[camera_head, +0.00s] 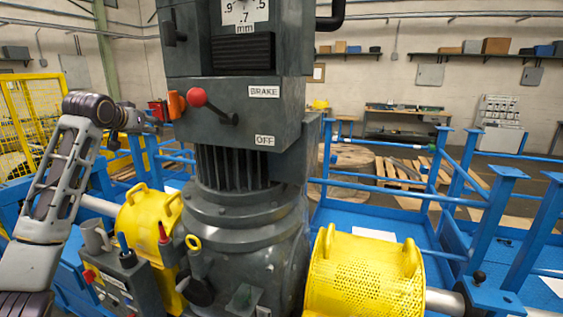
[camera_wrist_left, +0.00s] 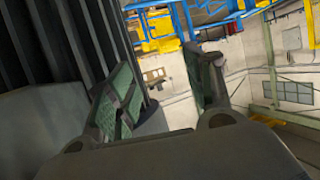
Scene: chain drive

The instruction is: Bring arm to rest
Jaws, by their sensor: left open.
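My left arm (camera_head: 62,180) comes in from the left and is raised, bent at the elbow. Its gripper (camera_head: 152,123) is small in the head view, left of the dark grey machine (camera_head: 240,110). In the left wrist view the gripper (camera_wrist_left: 160,88) has its two green-padded fingers apart, with nothing between them. The machine's dark ribbed body (camera_wrist_left: 60,45) is close beside the left finger. My right gripper is not in view.
Yellow guards (camera_head: 365,275) flank the machine's base. A control box with levers (camera_head: 125,275) stands at the front left. Blue railings (camera_head: 440,190) surround the platform. A yellow mesh fence (camera_head: 25,110) stands behind my left arm. Pallets (camera_head: 400,172) lie beyond the railing.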

